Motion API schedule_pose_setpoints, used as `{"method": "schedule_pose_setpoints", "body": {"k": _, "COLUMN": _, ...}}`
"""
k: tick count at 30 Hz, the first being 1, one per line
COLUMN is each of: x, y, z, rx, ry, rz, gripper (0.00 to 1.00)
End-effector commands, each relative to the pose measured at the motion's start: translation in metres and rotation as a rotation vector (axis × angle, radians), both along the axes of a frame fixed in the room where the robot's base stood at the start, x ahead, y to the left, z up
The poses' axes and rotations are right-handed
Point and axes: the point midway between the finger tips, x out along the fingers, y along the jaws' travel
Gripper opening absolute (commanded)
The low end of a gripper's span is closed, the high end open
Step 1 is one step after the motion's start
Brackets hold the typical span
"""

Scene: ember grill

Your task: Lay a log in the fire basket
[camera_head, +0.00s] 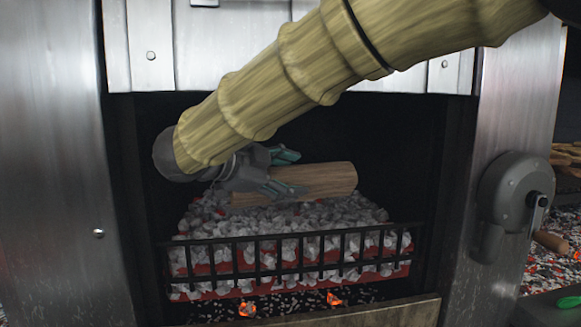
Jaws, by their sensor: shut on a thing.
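A brown log (318,181) lies roughly level inside the dark firebox, over the grey coals of the fire basket (262,254). My gripper (283,172) has reached in from the upper right and is shut on the log's left part, with teal-padded fingers. The log's lower edge appears close to or touching the coals; I cannot tell which. The basket has a black barred front and a red glow between the bars. Part of the log's left end is hidden behind my gripper.
Steel panels (50,160) flank the opening, and a metal hood edge (145,50) crosses above it. A crank with a wooden handle (551,241) sits on the right panel. Embers (334,298) glow below the basket. More wood and coals show at far right.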

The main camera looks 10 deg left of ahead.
Motion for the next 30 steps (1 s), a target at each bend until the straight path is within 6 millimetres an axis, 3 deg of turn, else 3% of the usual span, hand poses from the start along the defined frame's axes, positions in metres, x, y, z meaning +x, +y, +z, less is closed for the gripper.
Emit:
{"method": "schedule_pose_setpoints", "body": {"k": 12, "x": 0.022, "y": 0.009, "z": 0.002, "rx": 0.000, "ry": 0.000, "rz": -0.001, "gripper": 0.07}}
{"method": "schedule_pose_setpoints", "body": {"k": 30, "x": 0.040, "y": 0.017, "z": -0.033, "rx": -0.001, "ry": -0.004, "rz": -0.002, "gripper": 0.07}}
